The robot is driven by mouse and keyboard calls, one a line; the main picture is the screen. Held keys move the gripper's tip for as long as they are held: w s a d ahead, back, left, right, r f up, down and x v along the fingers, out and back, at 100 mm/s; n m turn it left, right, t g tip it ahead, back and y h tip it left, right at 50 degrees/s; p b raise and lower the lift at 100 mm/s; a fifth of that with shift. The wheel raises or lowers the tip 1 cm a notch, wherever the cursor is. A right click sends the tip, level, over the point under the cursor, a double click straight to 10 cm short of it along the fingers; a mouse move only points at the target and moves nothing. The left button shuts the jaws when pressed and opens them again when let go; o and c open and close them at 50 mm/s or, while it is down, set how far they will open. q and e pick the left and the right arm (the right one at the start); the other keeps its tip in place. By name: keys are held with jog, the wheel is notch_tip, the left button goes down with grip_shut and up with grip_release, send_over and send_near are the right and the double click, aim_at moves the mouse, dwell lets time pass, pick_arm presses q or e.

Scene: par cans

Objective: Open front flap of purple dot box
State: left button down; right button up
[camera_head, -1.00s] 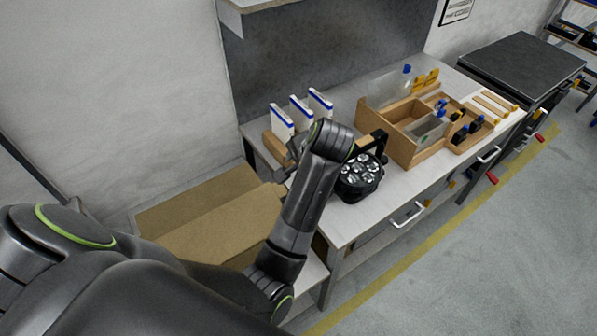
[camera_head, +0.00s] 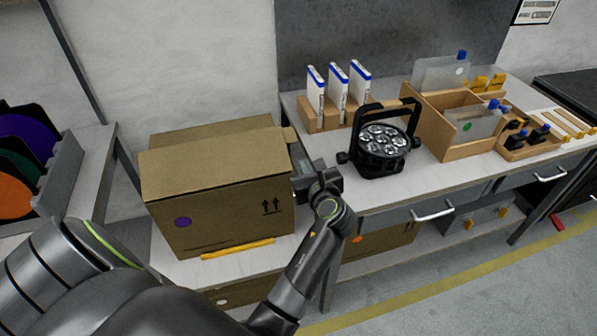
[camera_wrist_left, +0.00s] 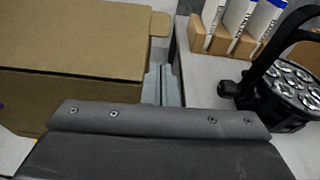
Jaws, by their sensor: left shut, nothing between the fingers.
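The cardboard box with the purple dot (camera_head: 183,222) stands on a low bench at the left. Its front flap (camera_head: 215,163) spans the top front and overhangs the front face; I cannot tell its exact angle. The back flap (camera_head: 215,128) shows behind it, and a small side flap (camera_head: 290,142) sticks out at the right. In the left wrist view, the box's flap (camera_wrist_left: 75,35) fills the upper left. My left gripper (camera_head: 303,185) is shut and empty beside the box's right side. Its fingers (camera_wrist_left: 163,86) show near the box corner; contact is unclear. My right gripper is out of view.
A black par light (camera_head: 383,150) stands on the workbench just right of my gripper. White-and-blue boxes (camera_head: 338,92) stand in a wooden holder behind it. A wooden organizer (camera_head: 440,125) is further right. A rack with coloured discs (camera_head: 58,175) is at the far left.

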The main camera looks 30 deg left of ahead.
pick_arm(q)
jog(key=p+x, duration=0.1)
jog(key=x, duration=0.9)
jog(key=shift+f, duration=0.15)
jog(key=shift+t+y+b, duration=0.3)
jog(key=shift+b, duration=0.2)
